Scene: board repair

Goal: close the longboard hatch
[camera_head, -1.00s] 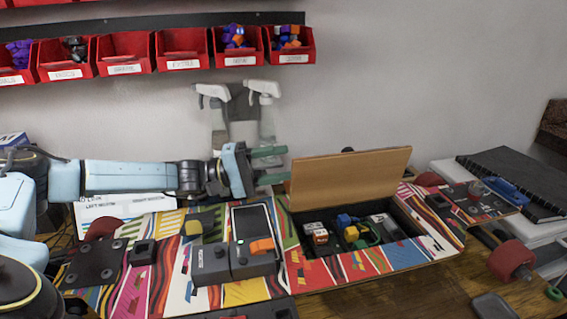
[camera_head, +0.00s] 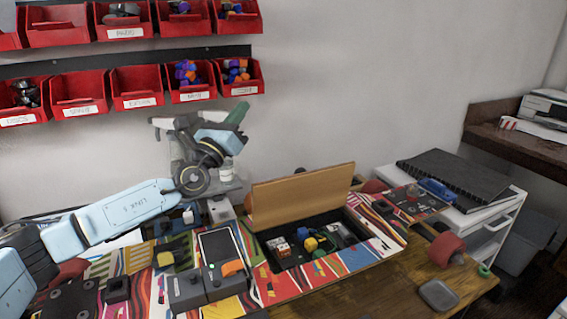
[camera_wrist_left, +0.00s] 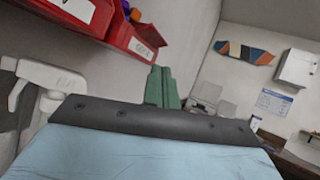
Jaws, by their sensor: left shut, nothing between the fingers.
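The longboard (camera_head: 257,292) lies on the wooden table with a colourful striped deck. Its hatch lid (camera_head: 300,198) is a brown panel standing raised along the back edge of an open compartment (camera_head: 285,259). Inside the compartment are small blocks, a yellow and blue piece and a green cable. My left gripper (camera_head: 238,113) is raised above and to the left of the lid, in front of the wall and apart from the lid. Its green fingers are shut and empty; they also show in the left wrist view (camera_wrist_left: 162,87). My right gripper is not in view.
Red bins (camera_head: 190,82) hang on the wall behind my left gripper. A spray bottle (camera_wrist_left: 38,85) stands near it. A black notebook (camera_head: 455,175) lies on a white drawer unit at the right. A phone-like device (camera_head: 217,250) lies on the deck left of the compartment.

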